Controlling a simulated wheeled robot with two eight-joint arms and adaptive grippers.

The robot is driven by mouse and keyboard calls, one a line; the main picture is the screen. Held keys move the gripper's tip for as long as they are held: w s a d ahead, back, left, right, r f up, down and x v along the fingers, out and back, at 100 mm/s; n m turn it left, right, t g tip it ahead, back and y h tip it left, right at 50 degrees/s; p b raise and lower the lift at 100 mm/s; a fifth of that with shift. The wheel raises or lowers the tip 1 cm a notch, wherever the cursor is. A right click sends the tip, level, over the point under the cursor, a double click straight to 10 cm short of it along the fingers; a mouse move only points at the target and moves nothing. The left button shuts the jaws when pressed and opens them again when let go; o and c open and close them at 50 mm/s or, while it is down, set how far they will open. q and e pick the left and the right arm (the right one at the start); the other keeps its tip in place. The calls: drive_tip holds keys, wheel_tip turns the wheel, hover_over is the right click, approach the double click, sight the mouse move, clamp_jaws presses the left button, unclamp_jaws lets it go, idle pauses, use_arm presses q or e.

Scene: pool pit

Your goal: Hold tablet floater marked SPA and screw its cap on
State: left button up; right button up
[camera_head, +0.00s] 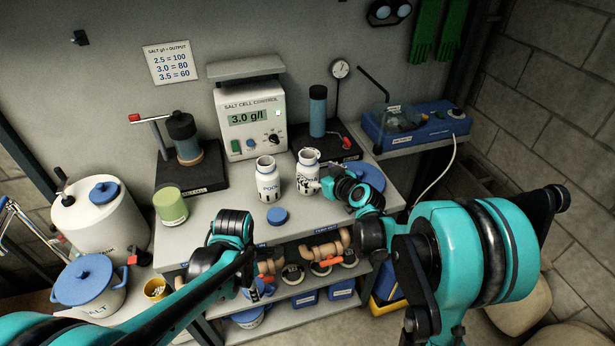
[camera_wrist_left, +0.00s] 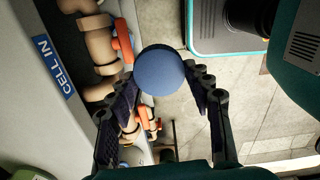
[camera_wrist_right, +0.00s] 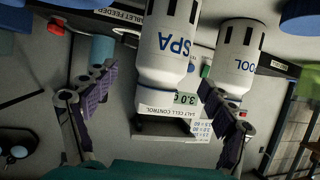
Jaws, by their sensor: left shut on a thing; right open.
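The white floater marked SPA (camera_head: 308,168) stands upright and open-topped on the bench. In the right wrist view, the SPA floater (camera_wrist_right: 166,50) appears inverted between the spread fingers. My right gripper (camera_head: 318,186) is open around its near side, without a visible grip. My left gripper (camera_wrist_left: 160,82) is shut on a round blue cap (camera_wrist_left: 159,70), out in front of the bench edge. A similar white floater marked POOL (camera_head: 268,182) stands open to the left of SPA. Another blue cap (camera_head: 277,216) lies on the bench in front of POOL.
The salt cell control box (camera_head: 251,122) stands behind the floaters. A wide blue disc (camera_head: 368,178) lies right of SPA. Pipes with orange valves (camera_head: 326,250) run below the bench edge.

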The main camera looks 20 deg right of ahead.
use_arm(q)
drive_tip(key=shift+w+f, duration=0.1)
drive_tip(key=shift+f, duration=0.05)
use_arm(e)
drive_tip(key=shift+w+f, duration=0.15)
drive_tip(key=shift+w, duration=0.1)
use_arm(q)
wheel_tip(320, 180, down, 2)
drive_tip(key=shift+f+b, duration=0.2)
drive_tip(key=shift+b, duration=1)
use_arm(e)
drive_tip(key=x, duration=0.5)
drive_tip(key=shift+w+a+f, duration=0.1)
drive_tip(key=shift+a+f, duration=0.05)
use_arm(q)
drive_tip(key=shift+r, duration=0.1)
use_arm(e)
drive_tip(key=c, duration=1.4)
